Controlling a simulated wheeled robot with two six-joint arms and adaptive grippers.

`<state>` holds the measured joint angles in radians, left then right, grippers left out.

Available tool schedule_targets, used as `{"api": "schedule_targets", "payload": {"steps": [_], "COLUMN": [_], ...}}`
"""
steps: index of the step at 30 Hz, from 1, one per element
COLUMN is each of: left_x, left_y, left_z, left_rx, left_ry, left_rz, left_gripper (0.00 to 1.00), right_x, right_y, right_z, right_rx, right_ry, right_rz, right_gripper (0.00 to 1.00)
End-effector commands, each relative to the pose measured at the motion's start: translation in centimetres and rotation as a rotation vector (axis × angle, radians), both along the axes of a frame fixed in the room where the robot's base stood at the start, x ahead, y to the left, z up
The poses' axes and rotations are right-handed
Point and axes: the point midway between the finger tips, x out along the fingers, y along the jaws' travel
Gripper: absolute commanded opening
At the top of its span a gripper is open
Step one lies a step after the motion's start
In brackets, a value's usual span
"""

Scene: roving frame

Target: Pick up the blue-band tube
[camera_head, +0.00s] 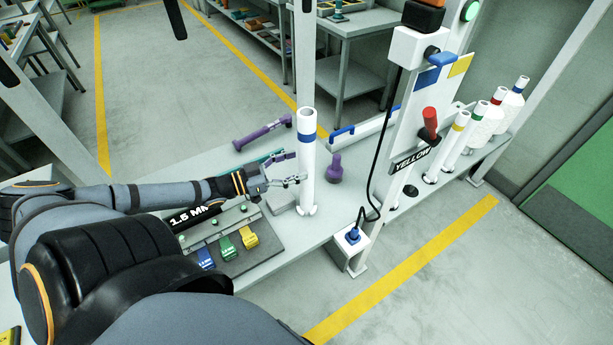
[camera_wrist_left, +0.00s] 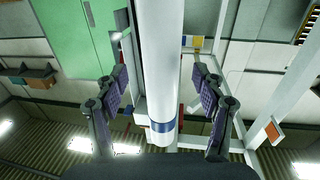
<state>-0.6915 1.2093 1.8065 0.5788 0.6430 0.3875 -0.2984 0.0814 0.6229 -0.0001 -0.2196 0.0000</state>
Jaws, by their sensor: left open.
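A tall white tube with a blue band near its top (camera_head: 308,160) stands upright on the grey bench (camera_head: 345,215). In the left wrist view the tube (camera_wrist_left: 163,60) runs between the two fingers, its blue band (camera_wrist_left: 163,127) low in the picture. My left gripper (camera_head: 290,170) is open, with its fingers spread at the tube's left side. In the left wrist view the gripper (camera_wrist_left: 160,88) has a finger on each side of the tube, with gaps showing. My right gripper is not in view.
A purple tool (camera_head: 262,133) and a purple knob-like piece (camera_head: 334,168) lie near the tube. A white board marked YELLOW (camera_head: 413,110) stands to the right with a black cable. More banded tubes (camera_head: 455,140) stand farther right. Colored clips (camera_head: 227,247) sit on a dark panel.

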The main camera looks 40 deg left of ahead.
Motion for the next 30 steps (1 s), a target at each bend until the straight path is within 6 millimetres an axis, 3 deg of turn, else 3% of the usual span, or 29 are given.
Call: {"api": "schedule_targets", "payload": {"steps": [1,6,15,30], "left_x": [0.9,3.1,3.7,3.6], "left_y": [-0.5,-1.7,-2.0,-2.0], "left_z": [-0.4,-0.3,0.3,0.3], "left_rx": [-0.001,0.001,0.0,0.001], "left_ry": [-0.007,-0.005,-0.001,-0.001], "left_rz": [-0.002,-0.001,0.0,0.0], "left_gripper": [0.69,0.69,0.69,0.03], "right_x": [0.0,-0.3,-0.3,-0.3], "right_y": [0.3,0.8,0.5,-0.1], "right_z": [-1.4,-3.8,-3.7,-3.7], "right_rx": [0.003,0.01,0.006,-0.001], "right_ry": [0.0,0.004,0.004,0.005], "right_rz": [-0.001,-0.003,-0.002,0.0], "right_gripper": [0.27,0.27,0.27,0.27]}}
